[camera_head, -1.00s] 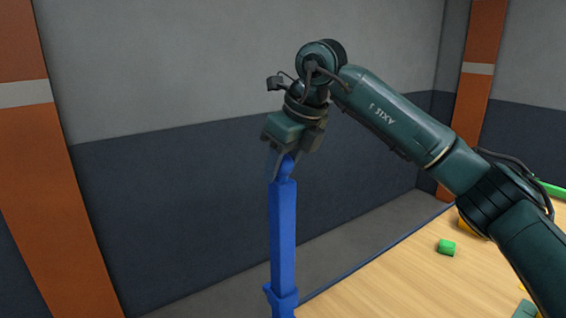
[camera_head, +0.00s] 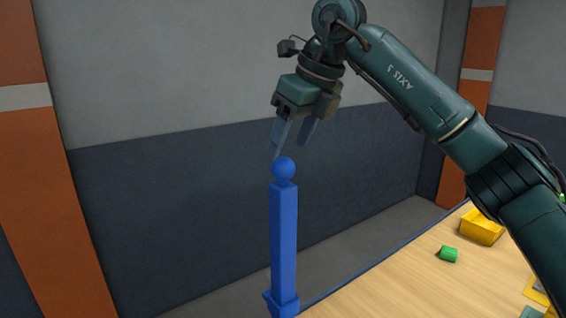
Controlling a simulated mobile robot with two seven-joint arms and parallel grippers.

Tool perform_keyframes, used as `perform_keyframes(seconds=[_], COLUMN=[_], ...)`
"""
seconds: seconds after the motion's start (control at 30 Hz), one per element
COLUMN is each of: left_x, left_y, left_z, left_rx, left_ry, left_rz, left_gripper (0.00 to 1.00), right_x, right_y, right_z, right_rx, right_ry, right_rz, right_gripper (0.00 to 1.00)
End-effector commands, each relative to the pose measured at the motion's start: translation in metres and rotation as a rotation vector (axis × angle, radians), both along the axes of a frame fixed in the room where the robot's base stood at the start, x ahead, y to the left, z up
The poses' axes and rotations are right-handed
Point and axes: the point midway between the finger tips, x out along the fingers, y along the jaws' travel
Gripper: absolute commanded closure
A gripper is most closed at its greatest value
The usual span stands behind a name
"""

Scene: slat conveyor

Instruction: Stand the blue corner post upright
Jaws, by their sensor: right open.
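The blue corner post (camera_head: 283,235) stands upright at the lower centre, with a round ball on top and a wider collar low down. Its foot is cut off by the bottom edge of the view. My right gripper (camera_head: 291,150) is above the post, tilted, its two fingers apart and empty. One fingertip is close to the ball in the picture, but the ball is clear of the jaws. My left gripper is not in view.
A wooden table (camera_head: 395,285) fills the lower right. On it lie a small green block (camera_head: 448,254), a yellow container (camera_head: 481,227) and other yellow and green pieces at the right edge. An orange pillar (camera_head: 55,180) stands at the left.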

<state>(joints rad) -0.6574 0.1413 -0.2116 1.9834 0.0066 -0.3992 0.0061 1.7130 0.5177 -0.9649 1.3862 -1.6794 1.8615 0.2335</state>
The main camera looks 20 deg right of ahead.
Motion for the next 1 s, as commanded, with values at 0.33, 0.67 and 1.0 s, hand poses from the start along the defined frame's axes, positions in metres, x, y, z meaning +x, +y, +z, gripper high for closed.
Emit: perform_keyframes(seconds=[0.33,0.67,1.0], left_x=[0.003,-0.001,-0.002], left_y=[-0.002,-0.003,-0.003], left_z=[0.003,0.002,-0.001], left_rx=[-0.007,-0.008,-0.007], left_ry=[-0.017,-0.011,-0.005], left_rz=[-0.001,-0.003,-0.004], left_gripper=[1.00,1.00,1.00], right_x=[-0.020,-0.022,-0.022], right_y=[-0.014,-0.016,-0.016], right_z=[0.056,0.063,0.063], right_rx=[0.001,0.001,0.001], right_ry=[-0.002,-0.002,-0.002], right_rz=[0.000,0.001,0.001], right_gripper=[0.40,0.40,0.40])
